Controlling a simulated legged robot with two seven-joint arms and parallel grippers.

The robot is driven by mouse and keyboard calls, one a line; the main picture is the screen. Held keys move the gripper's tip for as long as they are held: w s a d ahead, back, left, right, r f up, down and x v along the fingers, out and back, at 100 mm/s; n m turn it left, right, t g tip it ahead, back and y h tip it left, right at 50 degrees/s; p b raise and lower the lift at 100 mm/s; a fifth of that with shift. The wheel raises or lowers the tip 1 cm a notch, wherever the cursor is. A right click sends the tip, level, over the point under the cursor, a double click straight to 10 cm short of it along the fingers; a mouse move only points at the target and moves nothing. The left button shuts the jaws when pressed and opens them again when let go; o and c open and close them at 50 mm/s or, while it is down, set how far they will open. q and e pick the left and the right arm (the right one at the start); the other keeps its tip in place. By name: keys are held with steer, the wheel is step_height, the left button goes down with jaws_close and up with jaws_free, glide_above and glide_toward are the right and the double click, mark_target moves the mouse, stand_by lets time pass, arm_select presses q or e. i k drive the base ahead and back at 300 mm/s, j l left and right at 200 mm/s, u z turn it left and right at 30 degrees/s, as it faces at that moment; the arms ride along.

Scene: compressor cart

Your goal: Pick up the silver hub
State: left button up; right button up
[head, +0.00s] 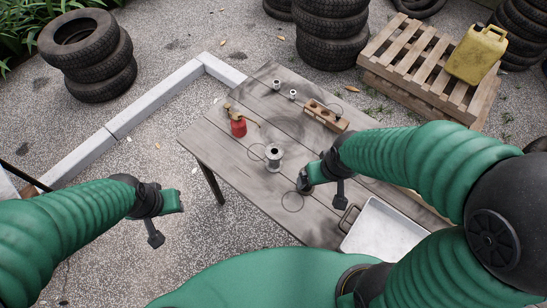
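The silver hub (273,158), a spool-like metal part with a wide top flange, stands upright near the middle of the grey wooden table (225,150). My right gripper (322,190) is over the table, to the right of the hub and nearer to me. Its fingers are apart with nothing seen between them, and it appears clear of the hub. My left gripper (166,219) is off the table's left side, above the gravel. Its fingers are also apart and it looks empty.
A red oil can (238,125) stands behind the hub to the left. A wooden block with holes (326,115) and two small metal parts (278,86) (293,95) are farther back. A pale metal tray (382,232) lies at the near right. Thin rings mark the tabletop.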

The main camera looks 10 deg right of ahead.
mark_target(275, 152)
steer(key=i+j+z, duration=0.15)
steer(key=j, duration=0.2)
steer(key=i+j+z, duration=0.35)
steer(key=j, duration=0.4)
steer(key=i+j+z, duration=0.15)
steer(key=j, duration=0.25)
